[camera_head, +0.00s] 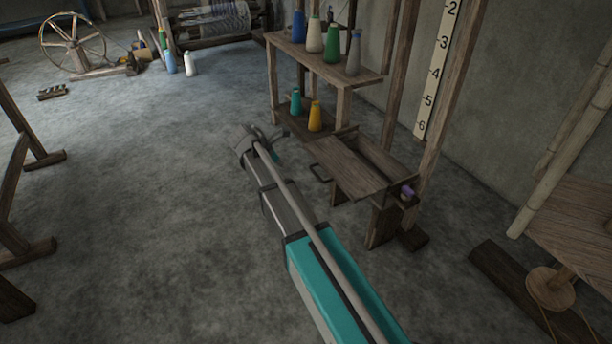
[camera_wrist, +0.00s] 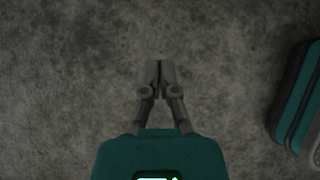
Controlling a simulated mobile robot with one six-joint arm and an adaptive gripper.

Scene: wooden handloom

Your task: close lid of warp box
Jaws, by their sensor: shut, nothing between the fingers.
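The wooden warp box (camera_head: 376,160) stands on legs at the right of the head view. Its plank lid (camera_head: 345,166) looks swung open to the left, baring a dark slot along the box top. A dark handle (camera_head: 318,174) is on the lid's left edge. My gripper (camera_head: 279,134) is in the air to the left of the box, apart from the lid and handle. In the wrist view my gripper (camera_wrist: 160,70) is shut and empty above bare floor. The wrist view does not show the box.
A wooden shelf (camera_head: 345,76) with several coloured yarn cones stands right behind the box. A small purple thing (camera_head: 407,191) sits at the box's near right end. A wooden frame (camera_head: 575,225) with a round wooden disc is at the right.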

